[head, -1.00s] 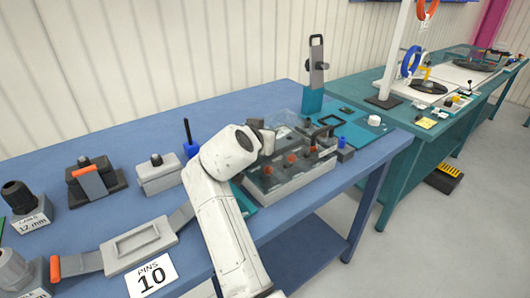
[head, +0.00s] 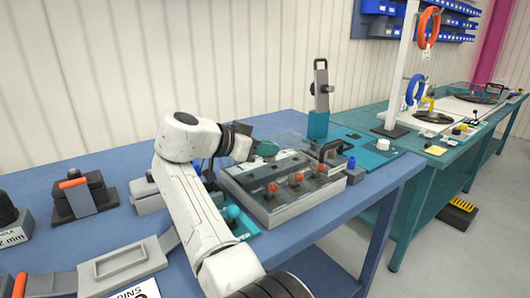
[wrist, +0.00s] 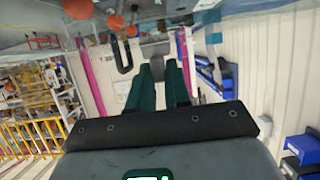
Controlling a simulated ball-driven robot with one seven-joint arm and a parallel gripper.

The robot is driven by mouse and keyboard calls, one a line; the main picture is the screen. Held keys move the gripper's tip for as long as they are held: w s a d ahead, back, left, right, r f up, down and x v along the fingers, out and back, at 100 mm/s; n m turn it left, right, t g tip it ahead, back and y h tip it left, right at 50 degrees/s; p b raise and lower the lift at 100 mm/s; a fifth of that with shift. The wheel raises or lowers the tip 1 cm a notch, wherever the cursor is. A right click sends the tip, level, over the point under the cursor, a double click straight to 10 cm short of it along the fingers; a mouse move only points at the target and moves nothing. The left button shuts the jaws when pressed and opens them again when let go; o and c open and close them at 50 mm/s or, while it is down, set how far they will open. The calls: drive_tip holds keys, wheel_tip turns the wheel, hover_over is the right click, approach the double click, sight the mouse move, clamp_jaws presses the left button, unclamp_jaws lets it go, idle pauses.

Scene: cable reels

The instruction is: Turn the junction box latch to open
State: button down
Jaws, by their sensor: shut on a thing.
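The grey junction box (head: 270,210), with several red-orange knobs on its top, sits near the right end of the blue table. My gripper (head: 266,149) is low over its back-left edge. Its teal fingers (wrist: 162,80) are shut on a small part there, which seems to be the latch. The fingers hide that part, so I cannot tell how far it is turned. In the wrist view the knobs (wrist: 77,9) show at the top. A black loop handle (wrist: 122,55) shows left of the fingers, apart from them.
A clear panel stands behind the box. A black handle (head: 331,151) is at the box's right end. A teal post with a grey plate (head: 320,85) rises behind it. Grey clamps with orange grips (head: 75,184) lie to the left. The table's front edge is close.

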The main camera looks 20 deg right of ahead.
drive_tip(key=shift+f, duration=0.4)
drive_tip(key=c, duration=1.2)
unclamp_jaws()
drive_tip(key=shift+o, duration=0.2)
drive_tip(key=shift+r, duration=0.2)
drive_tip(key=shift+a, duration=0.15)
drive_tip(key=v, duration=1)
drive_tip(key=shift+a, duration=0.25)
drive_tip(key=shift+w+r, duration=0.1)
drive_tip(key=shift+r, duration=0.05)
